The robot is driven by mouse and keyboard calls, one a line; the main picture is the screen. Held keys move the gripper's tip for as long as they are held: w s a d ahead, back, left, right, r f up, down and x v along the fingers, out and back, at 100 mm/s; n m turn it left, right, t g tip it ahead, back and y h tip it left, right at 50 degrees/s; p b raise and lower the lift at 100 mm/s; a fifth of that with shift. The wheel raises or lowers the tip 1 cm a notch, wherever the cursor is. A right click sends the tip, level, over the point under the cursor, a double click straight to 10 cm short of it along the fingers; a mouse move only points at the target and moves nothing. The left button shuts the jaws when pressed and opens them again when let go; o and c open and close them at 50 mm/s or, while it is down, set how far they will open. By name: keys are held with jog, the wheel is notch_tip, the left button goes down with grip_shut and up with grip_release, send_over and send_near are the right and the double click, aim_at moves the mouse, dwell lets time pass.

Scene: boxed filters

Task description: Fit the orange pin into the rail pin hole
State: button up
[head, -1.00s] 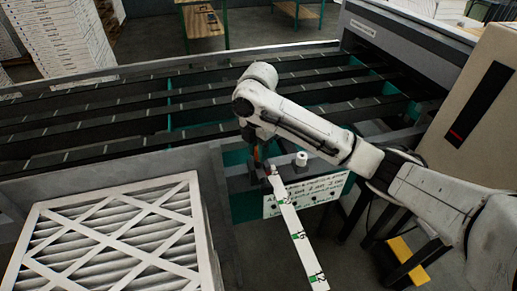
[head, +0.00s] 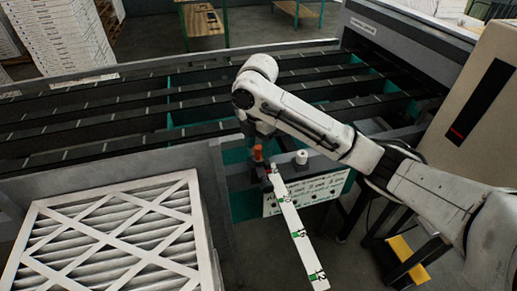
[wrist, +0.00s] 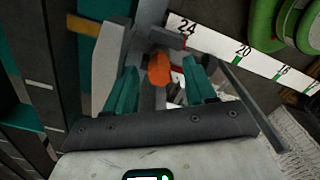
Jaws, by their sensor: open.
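The orange pin (head: 257,152) stands upright at the grey front rail (head: 326,159), by the top end of the white ruler strip. In the wrist view the orange pin (wrist: 160,71) shows between and beyond the teal fingertips, with a gap on each side. My gripper (wrist: 160,75) is open and holds nothing. In the head view my gripper (head: 256,133) is just above the pin, partly hidden by my arm. The pin hole is not visible, and I cannot tell how deep the pin sits.
A white ruler strip (head: 297,232) with green marks slopes toward the front. A white knob (head: 301,157) stands right of the pin. A boxed filter (head: 110,240) fills the front left. A dark slatted conveyor (head: 100,125) lies behind. A beige cabinet (head: 492,100) stands at right.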

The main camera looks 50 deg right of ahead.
aim_at(259, 147)
notch_tip(259, 147, up, 9)
jog(key=shift+r+p, duration=0.1)
jog(key=shift+p, duration=0.3)
dwell(0.5)
